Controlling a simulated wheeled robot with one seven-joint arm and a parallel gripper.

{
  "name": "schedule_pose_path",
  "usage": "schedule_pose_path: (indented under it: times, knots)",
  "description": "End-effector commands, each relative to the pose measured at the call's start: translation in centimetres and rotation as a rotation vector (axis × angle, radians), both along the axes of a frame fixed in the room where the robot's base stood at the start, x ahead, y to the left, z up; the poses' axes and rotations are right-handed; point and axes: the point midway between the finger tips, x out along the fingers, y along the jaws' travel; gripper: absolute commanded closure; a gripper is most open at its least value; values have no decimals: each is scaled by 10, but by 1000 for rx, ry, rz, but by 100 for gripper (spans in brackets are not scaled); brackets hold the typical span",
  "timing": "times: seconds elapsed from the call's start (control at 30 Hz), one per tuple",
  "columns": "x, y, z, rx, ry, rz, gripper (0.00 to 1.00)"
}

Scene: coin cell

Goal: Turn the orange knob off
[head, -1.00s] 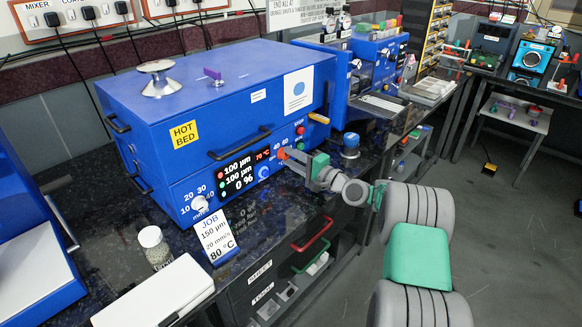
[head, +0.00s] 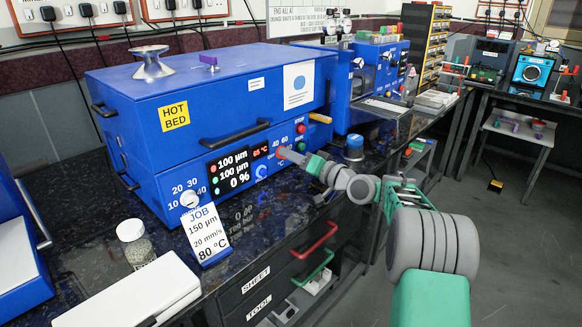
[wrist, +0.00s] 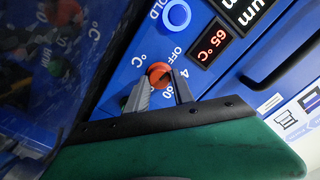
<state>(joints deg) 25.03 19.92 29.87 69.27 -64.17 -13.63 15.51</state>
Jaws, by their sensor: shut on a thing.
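The orange knob (wrist: 159,73) is on the front of the blue hot bed machine (head: 240,95). In the wrist view it sits between the tips of my gripper's (wrist: 158,88) two grey fingers, with "OFF" printed beside it. My gripper is shut on the knob. In the head view my gripper (head: 287,153) reaches the panel from the right and hides most of the knob. The red temperature display (head: 262,152) reads 65 °C, and it shows in the wrist view too (wrist: 213,42).
A job card stand (head: 206,234) reading 80 °C stands on the dark bench before the machine. A jar (head: 135,243) and a white box (head: 130,300) are at the left. Drawer handles (head: 314,240) stick out below.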

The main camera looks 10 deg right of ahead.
Motion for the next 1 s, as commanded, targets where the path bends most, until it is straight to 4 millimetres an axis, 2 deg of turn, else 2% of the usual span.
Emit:
schedule_pose_path:
  times: [0.03,0.3,0.83,0.87,1.0]
  knots:
    - [0,1,-5,-22,-14,1,100]
    - [0,1,-2,-103,-74,2,100]
    - [0,1,0,-123,-88,2,100]
    - [0,1,0,-123,-88,2,69]
    - [0,1,0,-123,-87,1,58]
